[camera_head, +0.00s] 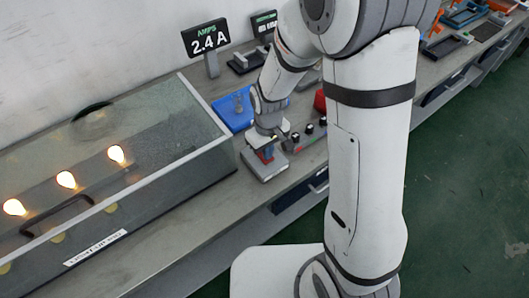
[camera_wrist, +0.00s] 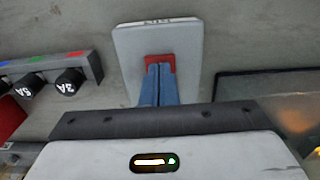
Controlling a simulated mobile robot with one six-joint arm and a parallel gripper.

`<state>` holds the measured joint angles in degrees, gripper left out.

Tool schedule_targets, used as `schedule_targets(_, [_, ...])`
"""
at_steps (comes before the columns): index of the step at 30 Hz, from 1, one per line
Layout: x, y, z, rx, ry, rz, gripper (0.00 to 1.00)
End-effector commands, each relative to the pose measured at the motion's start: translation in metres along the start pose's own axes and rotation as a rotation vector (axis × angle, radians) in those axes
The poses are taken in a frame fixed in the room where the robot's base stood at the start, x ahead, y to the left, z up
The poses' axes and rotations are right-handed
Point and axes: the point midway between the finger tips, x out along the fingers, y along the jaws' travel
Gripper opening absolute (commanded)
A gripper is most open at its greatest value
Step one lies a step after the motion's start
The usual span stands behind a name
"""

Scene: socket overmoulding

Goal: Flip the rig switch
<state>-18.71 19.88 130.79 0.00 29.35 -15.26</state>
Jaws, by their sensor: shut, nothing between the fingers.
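The rig switch is a light grey plate (camera_wrist: 184,38) with a label at its far edge and a red rocker (camera_wrist: 160,58) in its middle. In the head view the plate (camera_head: 265,172) lies on the bench, right of the glass cover. My gripper (camera_wrist: 159,68) is shut and empty, its blue fingers side by side with their tips at the red rocker. Whether they touch it I cannot tell. The fingers partly hide the rocker. In the head view my gripper (camera_head: 267,154) is over the plate.
A glass cover (camera_head: 165,130) at left encloses three lit lamps (camera_head: 66,180). An amps display (camera_head: 206,39) reads 2.4 A. A block with black knobs (camera_wrist: 69,81) stands beside the switch, and a blue tray (camera_head: 229,113) lies behind it.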

Motion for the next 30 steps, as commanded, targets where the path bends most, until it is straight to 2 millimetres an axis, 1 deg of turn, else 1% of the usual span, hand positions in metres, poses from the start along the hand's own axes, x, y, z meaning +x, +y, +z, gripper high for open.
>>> schedule_targets(24, [-0.064,0.0,-0.001,0.0,0.002,0.0,0.0])
schedule_targets(27, [-0.07,0.0,0.0,-0.001,0.001,0.0,0.0])
schedule_targets(30, [-0.071,0.0,0.0,-0.001,0.001,0.0,0.0])
